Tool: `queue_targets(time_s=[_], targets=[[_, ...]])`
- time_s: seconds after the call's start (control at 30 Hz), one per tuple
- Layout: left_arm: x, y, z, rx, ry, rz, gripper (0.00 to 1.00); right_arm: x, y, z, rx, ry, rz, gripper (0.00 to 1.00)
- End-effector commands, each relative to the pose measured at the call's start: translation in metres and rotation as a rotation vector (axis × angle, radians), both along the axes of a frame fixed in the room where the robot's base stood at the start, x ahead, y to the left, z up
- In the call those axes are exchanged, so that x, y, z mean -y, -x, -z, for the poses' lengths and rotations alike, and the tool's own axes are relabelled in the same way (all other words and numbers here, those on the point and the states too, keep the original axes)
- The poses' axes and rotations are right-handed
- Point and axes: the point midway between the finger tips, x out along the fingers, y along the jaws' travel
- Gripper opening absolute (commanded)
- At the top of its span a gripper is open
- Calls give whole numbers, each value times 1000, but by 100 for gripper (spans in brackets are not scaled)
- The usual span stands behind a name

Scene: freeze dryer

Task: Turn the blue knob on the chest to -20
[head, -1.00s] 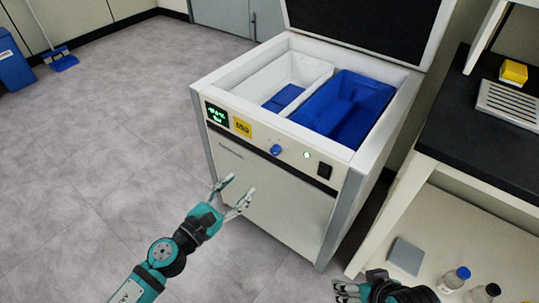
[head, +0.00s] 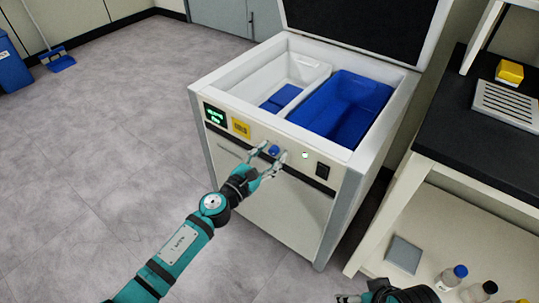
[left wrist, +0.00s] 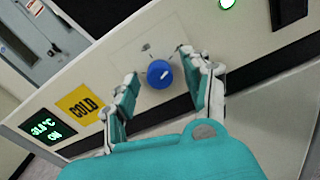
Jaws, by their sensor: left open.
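The blue knob (head: 273,150) is on the front panel of the white chest (head: 270,200). In the left wrist view the knob (left wrist: 159,74) shows whole, with a pale mark on its face. My left gripper (head: 272,154) is open, its fingers on either side of the knob; I cannot tell whether they touch it. The green display (head: 215,115) is left of the knob; in the left wrist view the display (left wrist: 47,130) shows a minus reading, perhaps -31.0 °C, above ON. My right gripper (head: 350,298) is partly cut off at the bottom edge.
A yellow COLD label (head: 241,128), a lit green light (head: 305,155) and a black switch (head: 322,171) share the panel. The chest's lid (head: 365,30) is up, showing a white and a blue bin (head: 345,105). A black-topped bench (head: 480,135) stands at right.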

Motion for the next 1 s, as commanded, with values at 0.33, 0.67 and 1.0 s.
queue_targets(time_s=[0.33, 0.67, 1.0], targets=[[0, 0, 0, -1, 1, 0, 22, 0, 0, 0, 0, 0, 0, 85], [0, 1, 0, -3, 3, 0, 0, 0, 0, 0, 1, 0, 0, 85], [0, 1, 0, -71, 98, 0, 0, 0, 0, -2, 1, 0, 0, 85]])
